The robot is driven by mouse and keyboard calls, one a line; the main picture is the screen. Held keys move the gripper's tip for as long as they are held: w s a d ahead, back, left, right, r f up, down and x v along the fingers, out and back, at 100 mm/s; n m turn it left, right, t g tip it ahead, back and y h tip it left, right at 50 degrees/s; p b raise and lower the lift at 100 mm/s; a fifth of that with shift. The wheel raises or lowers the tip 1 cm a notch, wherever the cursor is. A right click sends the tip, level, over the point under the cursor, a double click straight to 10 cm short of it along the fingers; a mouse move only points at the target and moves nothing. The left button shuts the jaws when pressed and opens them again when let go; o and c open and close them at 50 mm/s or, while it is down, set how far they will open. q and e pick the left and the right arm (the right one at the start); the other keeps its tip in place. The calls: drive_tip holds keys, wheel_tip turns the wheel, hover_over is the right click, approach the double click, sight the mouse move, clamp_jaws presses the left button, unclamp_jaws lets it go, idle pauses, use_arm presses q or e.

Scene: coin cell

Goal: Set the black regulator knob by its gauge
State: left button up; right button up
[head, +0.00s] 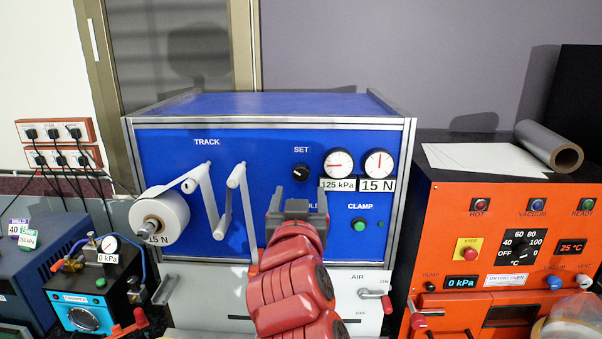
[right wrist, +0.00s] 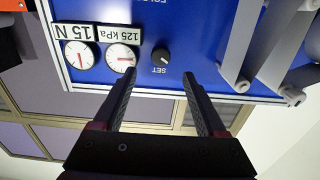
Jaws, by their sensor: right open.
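The black regulator knob (head: 301,173) sits under the SET label on the blue panel (head: 260,150) of the cabinet. It also shows in the right wrist view (right wrist: 161,57), upside down, just beyond and between the fingertips. Right of it are two round gauges: the left gauge (head: 338,162) has a 125 kPa tag and the right gauge (head: 379,163) has a 15 N tag. Their needles are red. My right gripper (head: 297,196) is open and empty, just below the knob in the head view; its fingers (right wrist: 160,78) do not touch the knob. My left gripper is not in view.
A white roll (head: 160,215) and track rollers (head: 236,178) stick out left of the knob. A green CLAMP button (head: 358,224) is lower right. An orange drying oven (head: 510,240) stands at right, and a small gauge unit (head: 95,285) at left.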

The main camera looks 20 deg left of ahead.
sight(301, 174)
drive_tip(key=p+x, duration=0.2)
drive_tip(key=x, duration=0.4)
drive_tip(key=shift+a+r, duration=0.1)
drive_tip(key=shift+p+x, duration=0.55)
drive_tip(key=shift+x, duration=0.35)
drive_tip(key=shift+c, duration=0.2)
clamp_jaws()
